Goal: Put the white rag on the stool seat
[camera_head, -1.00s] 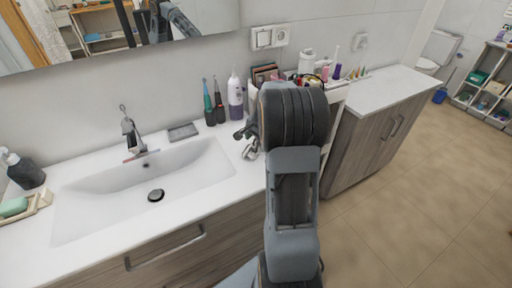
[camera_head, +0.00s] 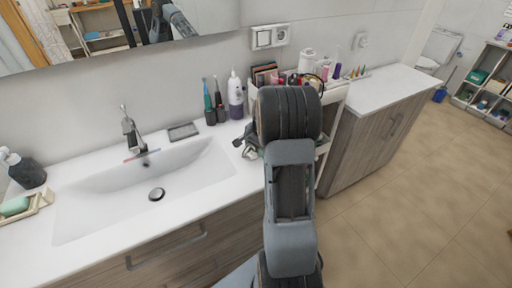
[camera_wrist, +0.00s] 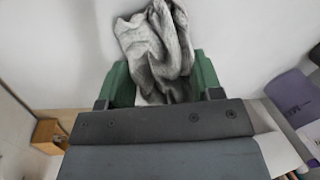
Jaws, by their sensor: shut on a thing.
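The white rag (camera_wrist: 155,45) looks crumpled and greyish in the wrist view. It is pinched between the green fingers of my gripper (camera_wrist: 162,78), which is shut on it. In the head view my gripper (camera_head: 246,140) is largely hidden behind my arm, over the right end of the sink counter. A small pale part of the rag (camera_head: 250,154) shows there. I cannot make out the stool seat in either view.
The sink basin (camera_head: 150,185) is left of my arm. A purple-white bottle (camera_head: 235,97) and toothbrushes stand close behind my gripper. A cart (camera_head: 335,92) with several cosmetics is beyond my arm. Tiled floor (camera_head: 410,200) is clear at the right.

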